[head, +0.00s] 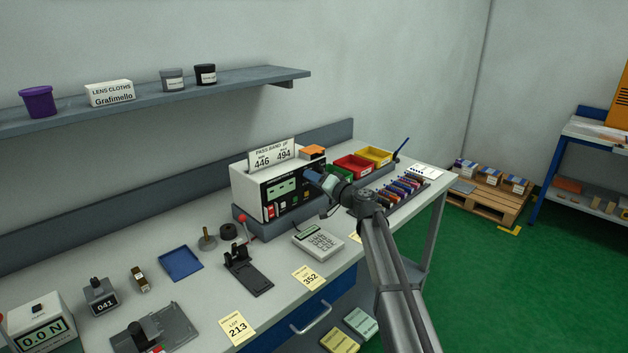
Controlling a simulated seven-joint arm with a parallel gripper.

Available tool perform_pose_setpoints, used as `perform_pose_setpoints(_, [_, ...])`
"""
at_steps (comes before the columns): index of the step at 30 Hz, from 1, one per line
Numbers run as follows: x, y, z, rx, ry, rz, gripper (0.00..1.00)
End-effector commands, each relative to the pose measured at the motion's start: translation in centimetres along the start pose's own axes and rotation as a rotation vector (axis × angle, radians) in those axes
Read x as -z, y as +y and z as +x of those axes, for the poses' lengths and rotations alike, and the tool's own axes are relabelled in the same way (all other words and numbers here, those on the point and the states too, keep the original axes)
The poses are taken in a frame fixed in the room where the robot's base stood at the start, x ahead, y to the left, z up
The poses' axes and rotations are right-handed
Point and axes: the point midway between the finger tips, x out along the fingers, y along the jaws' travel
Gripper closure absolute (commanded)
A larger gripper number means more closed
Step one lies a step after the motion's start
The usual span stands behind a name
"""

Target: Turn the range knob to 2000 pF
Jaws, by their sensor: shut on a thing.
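The meter (252,192), a white box with a black front panel, stands on a grey riser on the bench. Its panel has a green display (281,189) and several coloured buttons and sockets below it. A card on top reads "PASS BAND pF", 446 and 494. My gripper (312,178) reaches in from the right and is shut at the right part of the panel, on the range knob. The gripper hides the knob and its scale markings, so I cannot read its setting.
Red (353,166) and yellow (374,157) bins and a rack of coloured parts (402,189) lie right of the meter. A calculator (318,242) and a black fixture with a red-knobbed lever (246,268) stand in front.

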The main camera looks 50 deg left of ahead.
Motion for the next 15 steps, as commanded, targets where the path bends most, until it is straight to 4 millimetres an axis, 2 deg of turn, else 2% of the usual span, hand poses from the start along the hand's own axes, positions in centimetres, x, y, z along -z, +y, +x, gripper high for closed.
perform_pose_setpoints(6, [0.00,0.05,-0.02,0.000,0.000,0.102,0.98])
perform_pose_setpoints(15, [0.00,0.07,-0.03,0.000,0.000,0.159,0.98])
